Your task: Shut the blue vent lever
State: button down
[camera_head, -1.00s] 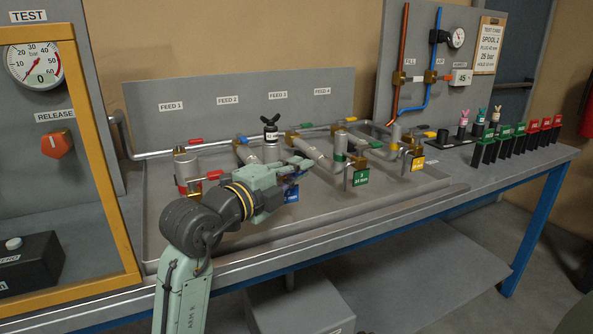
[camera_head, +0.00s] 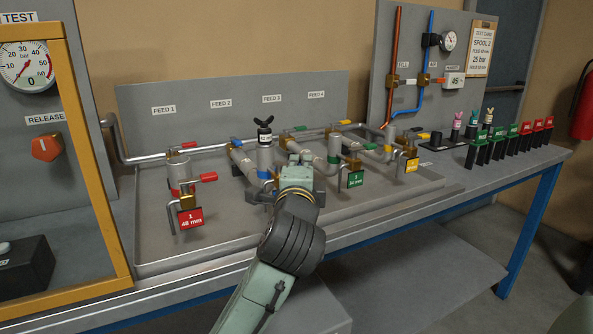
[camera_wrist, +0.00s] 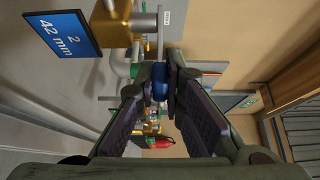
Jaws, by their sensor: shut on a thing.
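The blue vent lever (camera_wrist: 160,78) shows in the wrist view between the two fingertips of my gripper (camera_wrist: 163,92), which is shut on it. Beside it is a brass valve body (camera_wrist: 112,22) with a blue tag (camera_wrist: 60,34) reading "2 42 mm". In the head view my gripper (camera_head: 292,164) reaches away over the tray at the second feed pipe. It covers most of the blue lever and its tag there, so the lever's exact angle is hard to tell.
A red-levered valve with a red tag (camera_head: 190,217) stands to the left. A green tag (camera_head: 355,179) and a yellow tag (camera_head: 411,165) are to the right. A black-topped fitting (camera_head: 265,135) stands just behind my gripper. The tray's front floor (camera_head: 160,245) is bare.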

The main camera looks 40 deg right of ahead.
jog(key=shift+w+d+n+t+y+p, duration=0.7)
jog(key=shift+n+y, duration=1.05)
jog(key=shift+y, duration=0.8)
jog(key=shift+w+d+n+t+y+p, duration=0.2)
jog(key=shift+w+n+t+y+p, duration=0.5)
jog(key=shift+n+y, duration=1.5)
jog(key=shift+w+d+n+t+y+p, duration=0.35)
jog(key=shift+n+t+y, duration=0.85)
jog(key=shift+y, duration=1.75)
jog(key=shift+d+n, duration=0.1)
jog(key=shift+n, duration=0.15)
jog(key=c, duration=1.8)
grip_release()
jog(key=shift+o, duration=0.6)
jog(key=shift+s, duration=0.1)
jog(key=s+d, duration=0.2)
jog(key=s, duration=0.9)
jog(key=shift+s, duration=0.4)
